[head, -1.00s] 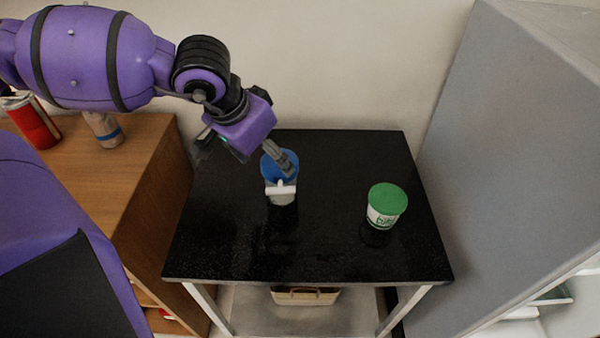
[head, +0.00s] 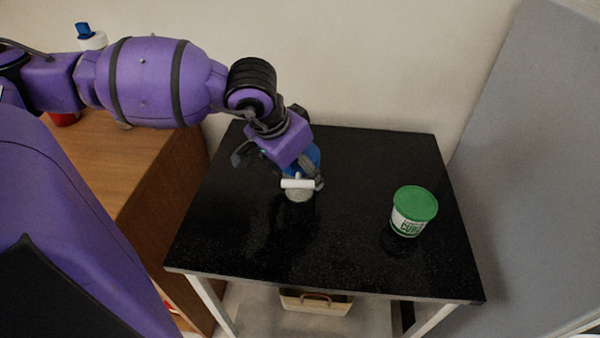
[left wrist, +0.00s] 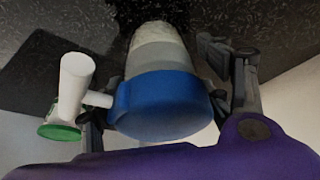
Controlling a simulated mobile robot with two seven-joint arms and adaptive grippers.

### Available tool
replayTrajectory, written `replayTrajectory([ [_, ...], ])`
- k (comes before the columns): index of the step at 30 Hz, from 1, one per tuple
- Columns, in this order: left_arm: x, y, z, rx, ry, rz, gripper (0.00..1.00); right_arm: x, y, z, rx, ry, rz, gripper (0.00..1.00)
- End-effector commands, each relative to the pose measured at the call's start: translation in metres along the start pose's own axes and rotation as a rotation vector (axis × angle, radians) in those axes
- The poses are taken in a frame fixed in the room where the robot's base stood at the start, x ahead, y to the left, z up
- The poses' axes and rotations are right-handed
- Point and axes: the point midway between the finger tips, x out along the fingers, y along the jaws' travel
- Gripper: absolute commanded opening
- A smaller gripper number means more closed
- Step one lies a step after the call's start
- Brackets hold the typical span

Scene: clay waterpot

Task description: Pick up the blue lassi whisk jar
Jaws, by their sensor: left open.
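The blue lassi whisk jar (head: 299,194) stands on the black table, with a blue lid, a pale clear body and a white T-shaped handle (head: 298,183) on its side. My left gripper (head: 283,168) is over the jar and hides part of its lid. In the left wrist view the jar's blue lid (left wrist: 160,105) lies between the two open fingers of the gripper (left wrist: 168,100), and the white handle sticks out on the left. I cannot tell whether either finger touches the jar. My right gripper is not in view.
A white tub with a green lid (head: 414,209) stands on the right of the black table (head: 350,258). A wooden cabinet (head: 125,165) is at the left, a grey panel (head: 510,170) at the right and a wall behind. A basket (head: 315,301) sits below. The table's front is clear.

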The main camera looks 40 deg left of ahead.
Motion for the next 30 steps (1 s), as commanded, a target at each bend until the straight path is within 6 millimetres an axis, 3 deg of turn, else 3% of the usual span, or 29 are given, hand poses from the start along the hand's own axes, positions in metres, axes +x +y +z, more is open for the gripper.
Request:
replayTrajectory([
  [5,-0.0006,-0.0002,-0.0002,0.000,0.000,-0.001,0.71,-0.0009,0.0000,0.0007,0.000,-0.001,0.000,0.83],
  [16,-0.0006,-0.0004,0.0000,0.000,0.000,-0.001,0.23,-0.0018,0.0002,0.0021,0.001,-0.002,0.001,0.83],
  [30,-0.0084,-0.0011,-0.0041,0.001,0.003,-0.003,0.23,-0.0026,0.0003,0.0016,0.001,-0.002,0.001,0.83],
])
